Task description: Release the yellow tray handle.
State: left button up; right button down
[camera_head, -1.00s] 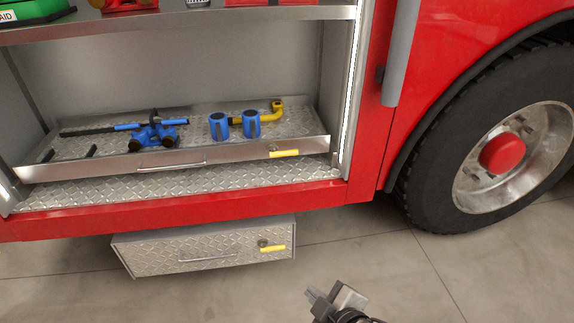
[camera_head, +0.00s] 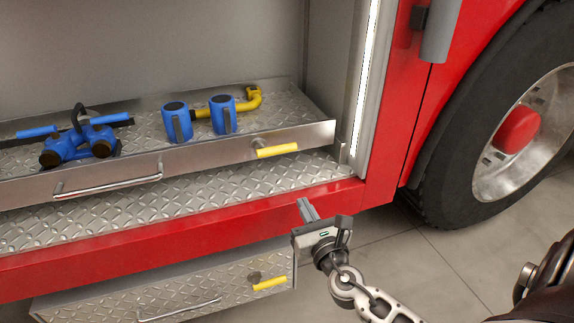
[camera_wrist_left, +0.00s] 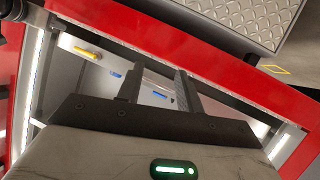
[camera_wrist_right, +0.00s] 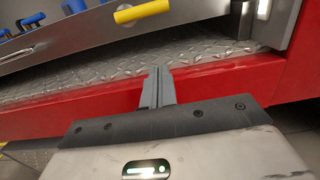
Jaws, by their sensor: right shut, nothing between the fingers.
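The yellow tray handle (camera_head: 277,150) is on the front right of the metal tray (camera_head: 200,156) in the red truck's compartment, and nothing grips it. It also shows at the top of the right wrist view (camera_wrist_right: 142,11). My right gripper (camera_head: 306,206) is shut and empty, below and slightly right of the handle in the picture, apart from it, in front of the red sill. Its fingers are together in the right wrist view (camera_wrist_right: 158,75). My left gripper (camera_wrist_left: 158,75) shows only in its own wrist view, with its fingers apart and nothing between them.
Blue tools (camera_head: 85,142), two blue cylinders (camera_head: 222,115) and a yellow pipe piece (camera_head: 247,100) lie on the tray. A lower drawer (camera_head: 190,290) with another yellow handle (camera_head: 269,284) sits under the red sill (camera_head: 180,233). A wheel (camera_head: 500,130) stands right.

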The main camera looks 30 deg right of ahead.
aim_at(289, 187)
jog(key=x, duration=1)
jog(key=shift+w+b, duration=0.15)
jog(key=shift+b, duration=0.15)
notch_tip(289, 187, up, 3)
jog(key=p, duration=0.2)
jog(key=shift+w+p, duration=0.15)
jog(key=shift+p, duration=0.15)
jog(key=shift+w+r, duration=0.1)
jog(key=shift+r, duration=0.3)
pick_arm(q)
jog(key=shift+a+f+g+y, duration=0.2)
jog(key=shift+f+g, duration=0.1)
jog(key=shift+f, duration=0.15)
jog(key=shift+a+f+g+y, duration=0.15)
jog(key=shift+f+g, duration=0.15)
jog(key=shift+f, duration=0.15)
jog(key=shift+s+r+p, duration=0.1)
jog(key=shift+r+p, duration=0.05)
jog(key=shift+p, duration=0.3)
pick_arm(e)
jog(key=shift+r, duration=0.15)
jog(key=shift+d+r+n, duration=0.1)
jog(key=shift+n, duration=0.3)
pick_arm(q)
jog(key=shift+a+f+g, duration=0.15)
jog(key=shift+f+g, duration=0.15)
